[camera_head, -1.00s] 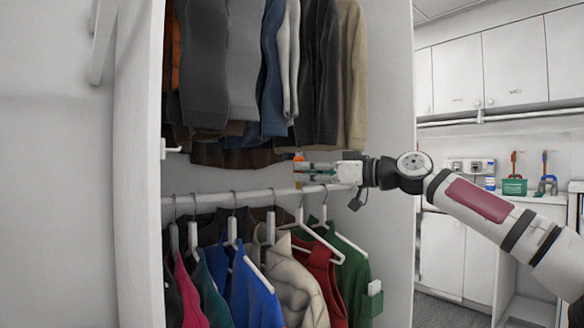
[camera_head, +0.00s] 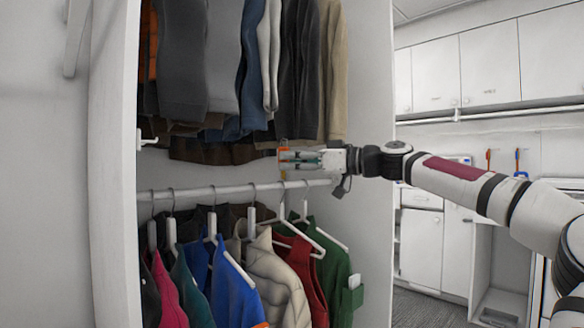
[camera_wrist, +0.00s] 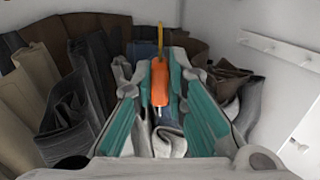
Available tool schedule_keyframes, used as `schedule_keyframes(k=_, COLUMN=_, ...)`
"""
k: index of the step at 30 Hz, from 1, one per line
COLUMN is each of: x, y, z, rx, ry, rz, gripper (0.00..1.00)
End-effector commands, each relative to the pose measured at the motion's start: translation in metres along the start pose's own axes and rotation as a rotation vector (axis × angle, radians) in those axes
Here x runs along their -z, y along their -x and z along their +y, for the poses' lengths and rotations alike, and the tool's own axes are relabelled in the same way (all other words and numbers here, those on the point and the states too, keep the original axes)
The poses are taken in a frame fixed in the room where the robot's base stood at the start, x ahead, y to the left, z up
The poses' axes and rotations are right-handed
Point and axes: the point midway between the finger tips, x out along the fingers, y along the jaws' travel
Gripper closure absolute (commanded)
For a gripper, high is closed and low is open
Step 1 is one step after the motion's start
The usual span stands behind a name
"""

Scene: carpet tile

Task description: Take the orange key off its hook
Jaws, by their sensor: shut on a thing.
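The orange key (camera_wrist: 159,83) is between the fingers of my gripper (camera_wrist: 160,100) in the wrist view, with a thin yellow-orange strip above it. In the head view my gripper (camera_head: 290,158) is inside the wardrobe, between the upper clothes and the lower rail, and shut on the key. Only a small orange patch shows at its tip there. A white peg rail (camera_wrist: 277,46) on the wall at the right of the wrist view stands apart from the key. No hook is visible touching the key.
Upper garments (camera_head: 210,70) hang just above and behind my gripper. The lower rail (camera_head: 230,189) with several hangers and jackets runs close below it. The wardrobe's right panel (camera_head: 366,220) stands beside my arm. A white peg (camera_head: 146,141) is on the left side.

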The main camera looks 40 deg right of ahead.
Motion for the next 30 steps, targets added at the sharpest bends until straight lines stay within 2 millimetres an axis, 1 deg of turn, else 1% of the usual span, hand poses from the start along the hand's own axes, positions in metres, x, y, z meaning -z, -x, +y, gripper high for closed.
schedule_keyframes(k=11, x=0.001, y=0.004, z=0.008, rx=-0.001, ry=0.000, rz=0.001, gripper=1.00)
schedule_keyframes(k=30, x=0.002, y=0.015, z=0.035, rx=-0.002, ry=0.000, rz=0.003, gripper=1.00)
